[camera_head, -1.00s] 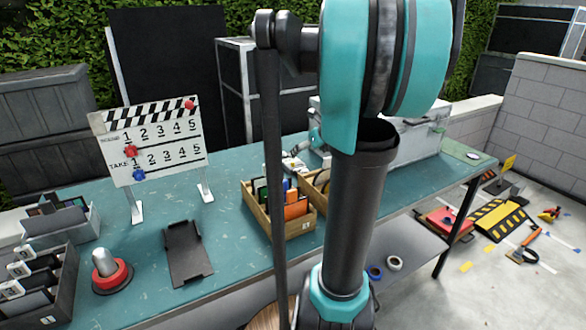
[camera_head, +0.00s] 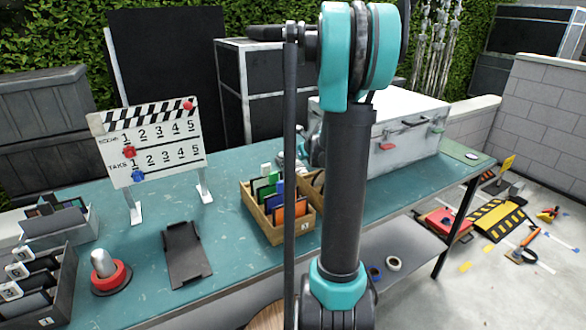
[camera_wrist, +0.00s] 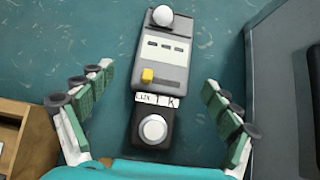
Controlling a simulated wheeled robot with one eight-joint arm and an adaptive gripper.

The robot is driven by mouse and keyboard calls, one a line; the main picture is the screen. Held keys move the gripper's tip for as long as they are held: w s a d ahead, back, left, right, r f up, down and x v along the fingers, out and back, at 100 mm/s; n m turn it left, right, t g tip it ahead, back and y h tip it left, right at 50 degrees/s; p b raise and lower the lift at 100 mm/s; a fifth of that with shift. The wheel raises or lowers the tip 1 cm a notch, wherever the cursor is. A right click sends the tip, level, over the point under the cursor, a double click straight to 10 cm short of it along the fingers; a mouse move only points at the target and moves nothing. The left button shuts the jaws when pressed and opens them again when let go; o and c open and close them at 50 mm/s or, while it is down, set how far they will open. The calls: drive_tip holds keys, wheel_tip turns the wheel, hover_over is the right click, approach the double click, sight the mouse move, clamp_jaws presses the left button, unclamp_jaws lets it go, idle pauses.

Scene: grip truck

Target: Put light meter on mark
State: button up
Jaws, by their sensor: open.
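The light meter (camera_wrist: 161,60) lies on the teal table in the wrist view. It is a grey and black device with a white dome at its far end, a yellow button, a "LUX" label and a round white knob at its near end. My gripper (camera_wrist: 158,78) is open, with its green-padded fingers on either side of the meter and apart from it. The meter cannot be made out clearly in the head view. A green patch with a white spot (camera_head: 472,155) is at the table's far right end; I cannot tell whether it is the mark.
A wooden card box (camera_head: 270,232) stands beside my arm, and a large grey case (camera_head: 400,135) stands at the back right. A clapperboard (camera_head: 152,145), a black tray (camera_head: 186,255) and a red-based button (camera_head: 111,278) are on the left. The right table end is mostly clear.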

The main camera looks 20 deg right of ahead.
drive_tip(key=shift+d+x, duration=0.1)
drive_tip(key=shift+x, duration=0.75)
drive_tip(key=shift+d+x, duration=0.15)
drive_tip(key=shift+x, duration=0.7)
drive_tip(key=c, duration=1.7)
drive_tip(key=shift+o, duration=0.2)
